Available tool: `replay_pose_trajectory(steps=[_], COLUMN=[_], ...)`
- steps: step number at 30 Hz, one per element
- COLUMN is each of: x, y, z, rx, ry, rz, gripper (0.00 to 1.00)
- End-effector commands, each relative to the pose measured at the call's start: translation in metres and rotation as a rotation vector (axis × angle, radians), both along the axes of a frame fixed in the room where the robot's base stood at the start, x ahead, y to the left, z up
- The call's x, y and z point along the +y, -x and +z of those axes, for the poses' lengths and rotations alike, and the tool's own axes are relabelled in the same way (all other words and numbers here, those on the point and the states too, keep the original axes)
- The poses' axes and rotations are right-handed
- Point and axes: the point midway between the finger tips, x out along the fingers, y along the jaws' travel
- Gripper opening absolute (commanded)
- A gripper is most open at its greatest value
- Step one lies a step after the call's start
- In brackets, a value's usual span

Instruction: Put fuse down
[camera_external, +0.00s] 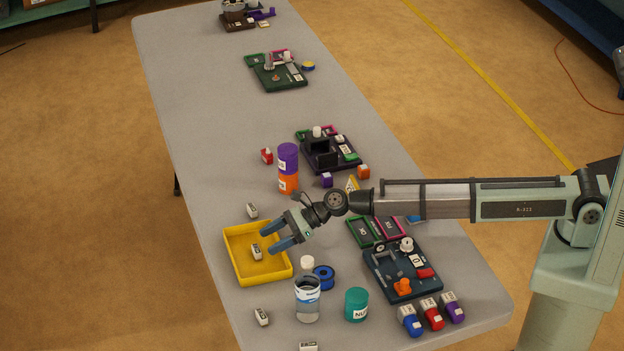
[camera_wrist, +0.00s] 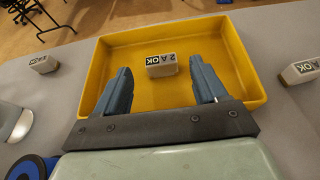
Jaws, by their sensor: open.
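A small white block-shaped fuse (camera_wrist: 161,66) with a black-and-white label reading "2 A OK" lies on the floor of the yellow tray (camera_wrist: 235,62). In the external view the fuse (camera_external: 257,252) is inside the yellow tray (camera_external: 262,273) on the grey table. My gripper (camera_external: 268,236) is open over the tray's right part, its fingers pointing left. In the wrist view my gripper (camera_wrist: 160,88) has its fingers apart, one on each side of the fuse, with clear gaps. Nothing is held between them.
Other white fuses (camera_external: 252,211) (camera_external: 262,317) lie on the table outside the tray. A blue spool (camera_external: 323,277), a clear cup (camera_external: 307,299) and a teal canister (camera_external: 356,304) stand to the right. An orange-purple cylinder (camera_external: 288,168) stands behind. The table's left far part is clear.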

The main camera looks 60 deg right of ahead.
Motion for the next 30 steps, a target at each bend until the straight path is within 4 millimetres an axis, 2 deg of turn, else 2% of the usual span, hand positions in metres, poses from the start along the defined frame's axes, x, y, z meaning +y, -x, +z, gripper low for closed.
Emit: replay_pose_trajectory(steps=[1,6,12,30], x=[-0.009,-0.03,-0.048,-0.052], y=[0.01,0.032,0.049,0.052], z=[0.005,0.017,0.028,0.03], rx=[0.0,-0.001,0.0,0.0], ry=[0.0,0.0,0.0,0.0], rz=[-0.001,-0.002,-0.001,0.0], gripper=[0.71,0.71,0.71,0.71])
